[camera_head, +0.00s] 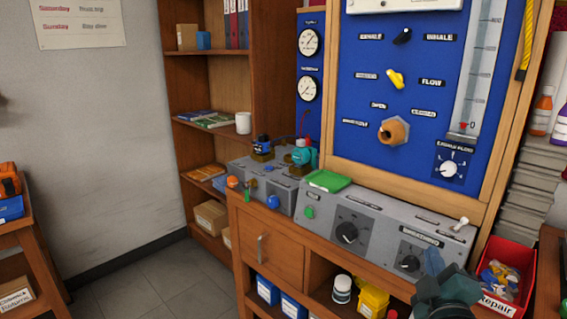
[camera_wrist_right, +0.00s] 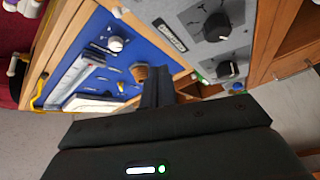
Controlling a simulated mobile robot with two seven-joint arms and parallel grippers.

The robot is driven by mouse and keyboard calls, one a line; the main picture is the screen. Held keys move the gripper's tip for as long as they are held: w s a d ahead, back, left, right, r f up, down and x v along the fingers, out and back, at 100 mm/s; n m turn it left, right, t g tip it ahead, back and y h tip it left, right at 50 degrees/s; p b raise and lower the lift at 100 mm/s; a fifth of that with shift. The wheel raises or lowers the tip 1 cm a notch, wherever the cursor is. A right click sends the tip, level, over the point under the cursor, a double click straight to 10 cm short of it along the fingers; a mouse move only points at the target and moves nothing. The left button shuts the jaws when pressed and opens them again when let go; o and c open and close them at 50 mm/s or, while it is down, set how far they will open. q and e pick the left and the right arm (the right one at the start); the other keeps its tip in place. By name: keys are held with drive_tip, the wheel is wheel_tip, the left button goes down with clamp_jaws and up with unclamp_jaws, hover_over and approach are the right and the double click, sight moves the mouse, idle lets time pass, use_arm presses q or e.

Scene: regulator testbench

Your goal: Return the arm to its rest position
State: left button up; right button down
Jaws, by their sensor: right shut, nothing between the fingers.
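My right gripper (camera_head: 436,280) shows at the bottom right of the head view, dark and in front of the grey control box (camera_head: 350,222) on the bench. In the right wrist view my gripper's dark fingers (camera_wrist_right: 157,88) are together, with nothing between them. They point toward the blue panel (camera_wrist_right: 110,45) and the bench. The gripper appears apart from the bench, though the exact gap cannot be told. My left gripper is in neither view.
A red Repair bin (camera_head: 515,262) stands right of my gripper. The blue panel (camera_head: 430,100) with knobs and a brass fitting (camera_head: 393,131) rises behind the bench. A yellow container (camera_head: 372,300) sits below. Floor at left is clear.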

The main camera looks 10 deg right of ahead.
use_arm(q)
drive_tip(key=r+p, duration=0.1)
drive_tip(key=p, duration=0.2)
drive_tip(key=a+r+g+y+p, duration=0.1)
drive_tip(key=p, duration=0.1)
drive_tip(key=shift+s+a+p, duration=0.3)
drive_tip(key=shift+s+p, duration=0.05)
drive_tip(key=shift+p, duration=0.05)
use_arm(e)
drive_tip(key=s+a+f+m+g+y, duration=0.6)
drive_tip(key=s+a+f+y, duration=0.3)
drive_tip(key=s+a+f, duration=0.8)
wheel_tip(320, 180, down, 4)
drive_tip(key=shift+s+a+f+m+g, duration=0.1)
drive_tip(key=shift+s+a+m+g, duration=0.2)
drive_tip(key=shift+a+g, duration=0.45)
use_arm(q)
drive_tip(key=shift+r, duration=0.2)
use_arm(e)
drive_tip(key=shift+w+d, duration=0.1)
drive_tip(key=shift+d, duration=0.1)
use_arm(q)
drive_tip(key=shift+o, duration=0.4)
